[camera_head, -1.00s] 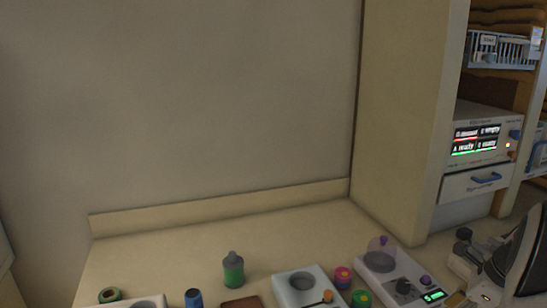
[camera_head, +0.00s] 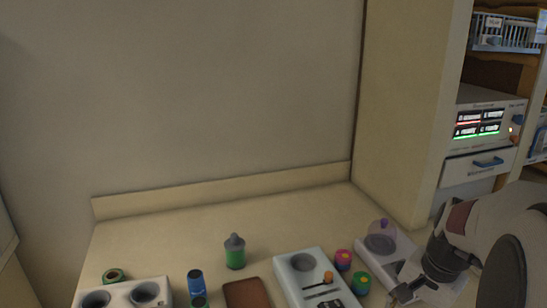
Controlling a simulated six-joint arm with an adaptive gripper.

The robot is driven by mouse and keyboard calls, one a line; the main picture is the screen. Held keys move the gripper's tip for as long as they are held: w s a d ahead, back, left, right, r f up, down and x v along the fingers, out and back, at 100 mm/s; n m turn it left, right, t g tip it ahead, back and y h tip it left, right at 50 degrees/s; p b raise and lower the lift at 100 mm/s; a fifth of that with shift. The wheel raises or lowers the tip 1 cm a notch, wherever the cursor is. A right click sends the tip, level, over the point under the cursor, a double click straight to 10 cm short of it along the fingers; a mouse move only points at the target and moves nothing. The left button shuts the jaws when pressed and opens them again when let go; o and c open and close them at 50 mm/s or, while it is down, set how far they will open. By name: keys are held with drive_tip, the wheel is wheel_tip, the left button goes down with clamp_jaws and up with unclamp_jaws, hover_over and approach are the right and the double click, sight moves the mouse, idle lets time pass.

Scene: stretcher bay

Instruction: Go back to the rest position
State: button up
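My gripper (camera_head: 408,291) is at the lower right, in front of the right-hand grey device (camera_head: 398,245) with a clear dome. It covers the part of that device where a green display showed earlier. The fingertips are small and dark here, so I cannot tell whether they are open or shut. I make out no object held in them. My arm comes in from the right edge.
A shelf unit (camera_head: 484,170) with a lit panel is at right. The back counter is clear.

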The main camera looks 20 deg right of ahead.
drive_tip(key=s+a+r+n+t, duration=0.1)
drive_tip(key=s+a+r+n, duration=0.1)
drive_tip(key=a+n, duration=0.2)
drive_tip(key=s+a+r+n+t, duration=0.1)
drive_tip(key=a+n, duration=0.4)
drive_tip(key=a, duration=0.6)
drive_tip(key=s+a+r+n+t, duration=0.1)
drive_tip(key=s+a+r+n, duration=0.2)
drive_tip(key=a, duration=0.5)
drive_tip(key=shift+s+r+n+t, duration=0.3)
drive_tip(key=shift+s+r+n, duration=0.05)
drive_tip(key=shift+r+n, duration=0.45)
drive_tip(key=shift+c, duration=0.2)
idle(1.7)
